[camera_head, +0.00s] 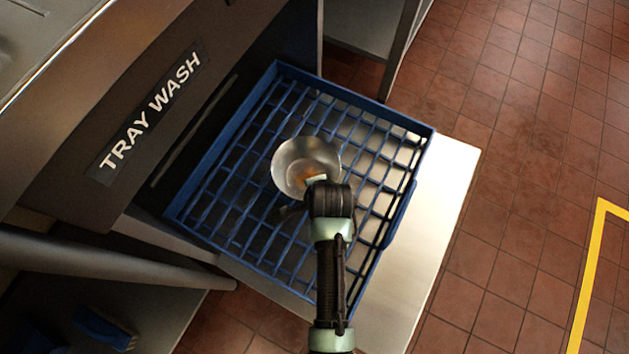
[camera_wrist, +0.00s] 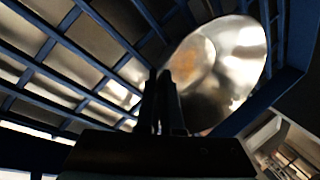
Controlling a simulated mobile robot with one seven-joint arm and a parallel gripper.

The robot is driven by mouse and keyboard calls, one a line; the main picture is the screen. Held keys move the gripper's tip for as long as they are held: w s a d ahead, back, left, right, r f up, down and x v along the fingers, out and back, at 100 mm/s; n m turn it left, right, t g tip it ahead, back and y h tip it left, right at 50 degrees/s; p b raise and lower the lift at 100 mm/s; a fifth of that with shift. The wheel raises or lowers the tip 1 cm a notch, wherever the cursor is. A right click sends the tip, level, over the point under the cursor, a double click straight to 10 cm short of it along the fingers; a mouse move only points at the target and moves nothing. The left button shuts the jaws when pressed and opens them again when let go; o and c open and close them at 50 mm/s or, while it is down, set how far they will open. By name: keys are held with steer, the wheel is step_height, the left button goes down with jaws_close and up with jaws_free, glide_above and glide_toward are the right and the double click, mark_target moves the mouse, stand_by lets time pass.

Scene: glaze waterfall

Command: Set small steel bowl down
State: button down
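The small steel bowl (camera_head: 303,160) is round and shiny, with an orange-brown patch inside. In the head view it is over the middle of the blue rack, open side up. It also shows in the wrist view (camera_wrist: 232,65), looking tilted there. My gripper (camera_head: 314,184) is at the bowl's near edge. In the wrist view its fingers (camera_wrist: 160,98) are close together at the bowl's rim, apparently shut on it. The exact contact is dark and partly hidden. I cannot tell whether the bowl touches the grid or hangs just above it.
The blue wire rack (camera_head: 350,97) has raised sides and an otherwise empty grid. It lies on a pale ledge (camera_head: 440,240) beside a panel marked TRAY WASH (camera_head: 150,110). A metal bar (camera_head: 110,262) runs at lower left. Red tile floor (camera_head: 510,180) is open at right.

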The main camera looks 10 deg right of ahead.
steer(key=c, duration=1.1)
jaws_free()
steer(key=p+v, duration=0.6)
steer(key=v, duration=0.6)
steer(key=shift+r, duration=0.1)
